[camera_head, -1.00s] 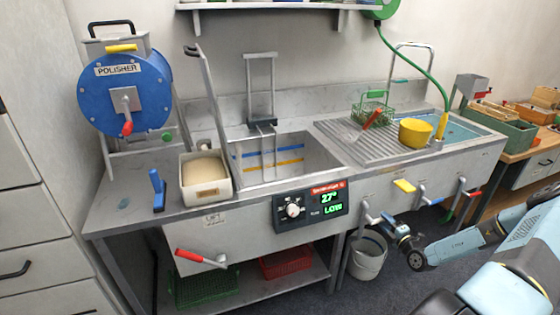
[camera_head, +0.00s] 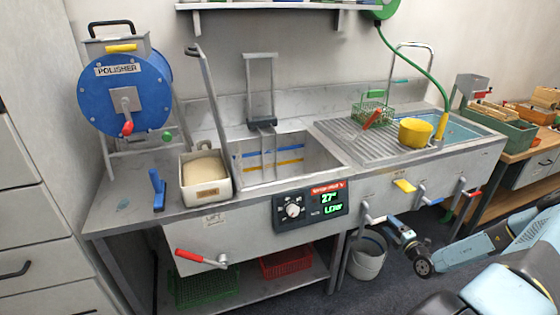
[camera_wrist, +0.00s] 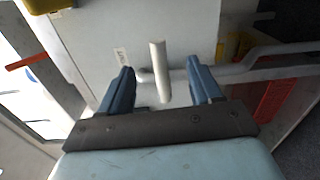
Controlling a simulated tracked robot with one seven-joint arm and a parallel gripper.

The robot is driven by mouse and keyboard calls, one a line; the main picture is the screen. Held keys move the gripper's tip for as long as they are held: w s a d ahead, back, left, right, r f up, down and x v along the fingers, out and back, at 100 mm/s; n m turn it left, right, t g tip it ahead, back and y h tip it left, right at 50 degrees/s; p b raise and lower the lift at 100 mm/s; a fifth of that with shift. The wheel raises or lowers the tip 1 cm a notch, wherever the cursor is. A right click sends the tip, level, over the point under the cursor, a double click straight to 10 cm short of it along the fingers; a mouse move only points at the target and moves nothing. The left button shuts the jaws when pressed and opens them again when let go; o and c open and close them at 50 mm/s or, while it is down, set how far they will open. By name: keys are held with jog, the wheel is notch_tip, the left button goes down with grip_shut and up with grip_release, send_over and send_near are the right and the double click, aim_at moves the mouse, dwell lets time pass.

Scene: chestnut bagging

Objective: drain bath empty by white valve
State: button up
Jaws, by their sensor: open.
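The white valve (camera_head: 373,216) is a pale lever on a pipe at the front of the sink unit, right of the control panel. In the wrist view the white handle (camera_wrist: 159,70) stands between the two blue fingers of my gripper (camera_wrist: 163,88), with space visible on both sides. My gripper (camera_head: 388,224) is open beside the valve in the head view. The bath (camera_head: 325,165) is the steel basin with blue and yellow lines on its inner wall. Its water level is hard to make out. The panel (camera_head: 311,204) reads 27 and LOW.
A grey bucket (camera_head: 367,262) stands on the floor under the valve. A red lever (camera_head: 200,257) is at the lower left. A red basket (camera_head: 286,263) sits on the shelf below.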

jog(key=v, duration=0.6)
jog(key=shift+a, duration=0.1)
dwell(0.3)
jog(key=s+a+r+n+g+y, duration=0.2)
jog(key=a+r+n+g, duration=0.35)
jog(key=r+n, duration=0.4)
jog(key=s+a+r+n+g+y, duration=0.1)
jog(key=s+a+r+n+g, duration=0.1)
jog(key=a+r+n+g, duration=0.6)
jog(key=s+a+r+n+g+y, duration=0.2)
jog(key=a+r+n, duration=0.3)
jog(key=r+n, duration=0.7)
jog(key=s+a+r+n+t+h, duration=0.2)
jog(key=s+r+n+h, duration=0.3)
jog(key=s+r+n, duration=0.5)
jog(key=s+a+r+n+t+h, duration=0.2)
jog(key=s+r+n+h, duration=0.4)
jog(key=s+r+n, duration=0.4)
jog(key=shift+s+r, duration=1.75)
jog(key=shift+s, duration=0.35)
